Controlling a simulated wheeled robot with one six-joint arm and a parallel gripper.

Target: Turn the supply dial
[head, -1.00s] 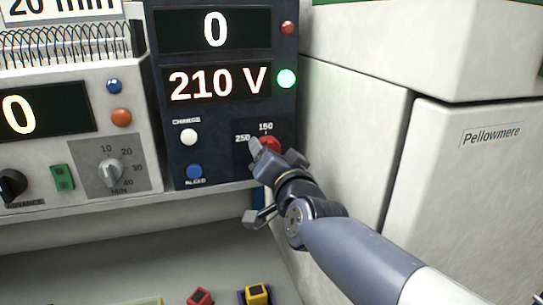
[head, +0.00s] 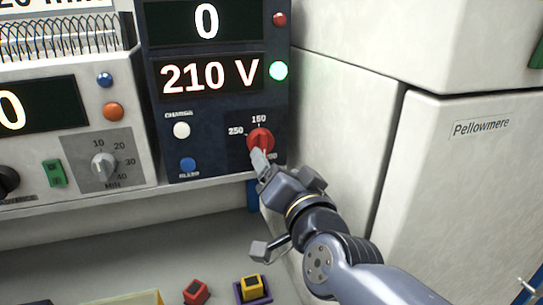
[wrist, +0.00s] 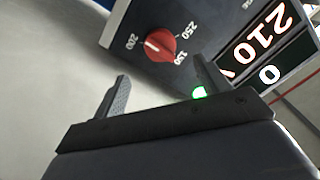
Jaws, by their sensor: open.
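The supply dial (head: 260,140) is a red round knob on the dark blue panel, with 250 and 150 labels around it and a third label partly hidden. In the wrist view the dial (wrist: 164,42) has a white pointer mark on the side facing the 200 label. My gripper (head: 283,168) is open and empty, just below the dial. One fingertip overlaps the dial's lower edge in the head view. In the wrist view the dial lies ahead, between the two separated fingers (wrist: 162,88). The voltage display (head: 210,77) reads 210 V, and the display above reads 0.
A lit green lamp (head: 278,70) sits beside the voltage display. A white button (head: 181,130) and a blue button (head: 188,165) lie left of the dial. A pale cabinet (head: 440,180) stands close on the right. Small red and yellow blocks lie below on the surface.

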